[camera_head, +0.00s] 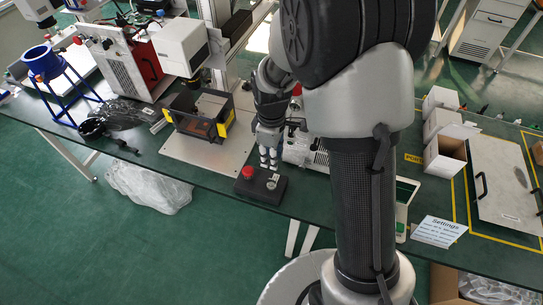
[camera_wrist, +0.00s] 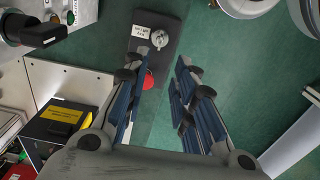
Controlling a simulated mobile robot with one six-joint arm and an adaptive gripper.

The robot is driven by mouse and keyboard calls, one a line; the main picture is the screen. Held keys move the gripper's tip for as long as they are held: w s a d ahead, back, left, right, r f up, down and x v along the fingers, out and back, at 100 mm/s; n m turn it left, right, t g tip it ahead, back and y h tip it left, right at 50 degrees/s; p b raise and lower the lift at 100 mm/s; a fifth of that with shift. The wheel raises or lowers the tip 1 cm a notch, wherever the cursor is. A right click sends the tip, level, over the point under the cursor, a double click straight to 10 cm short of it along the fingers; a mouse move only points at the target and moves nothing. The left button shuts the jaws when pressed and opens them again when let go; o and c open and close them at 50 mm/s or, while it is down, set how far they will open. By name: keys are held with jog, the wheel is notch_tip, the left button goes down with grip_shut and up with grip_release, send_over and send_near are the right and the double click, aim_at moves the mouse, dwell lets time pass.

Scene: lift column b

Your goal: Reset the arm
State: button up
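My arm fills the middle of the head view. My gripper (camera_head: 268,160) hangs from it over the bench, close to a small black control box (camera_head: 262,197) with a red button (camera_head: 248,172) and a grey knob. In the wrist view my gripper (camera_wrist: 163,70) has its blue-padded fingers apart, with nothing between them. The black box (camera_wrist: 168,30) lies beyond the fingertips there. Its red button (camera_wrist: 148,80) is partly hidden by the left finger. I cannot tell whether the fingers touch the box.
The green bench (camera_head: 320,215) holds a black-and-yellow enclosure (camera_head: 203,115) on a metal plate to the left. A blue funnel stand (camera_head: 42,63) is further left. White boxes (camera_head: 440,115), a panel with handles (camera_head: 502,180) and a settings sign (camera_head: 438,231) are to the right.

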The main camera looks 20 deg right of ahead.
jog(key=s+r+m+t, duration=0.2)
jog(key=s+r+m, duration=0.4)
jog(key=r, duration=0.9)
jog(key=s+r+m+t, duration=0.1)
jog(key=s+r+m, duration=0.1)
jog(key=s, duration=0.5)
jog(key=s+r+m+t, duration=0.1)
jog(key=s+r+m, duration=0.2)
jog(key=s, duration=0.5)
jog(key=shift+s+r+t, duration=0.2)
jog(key=shift+r+t, duration=0.1)
jog(key=shift+r, duration=0.4)
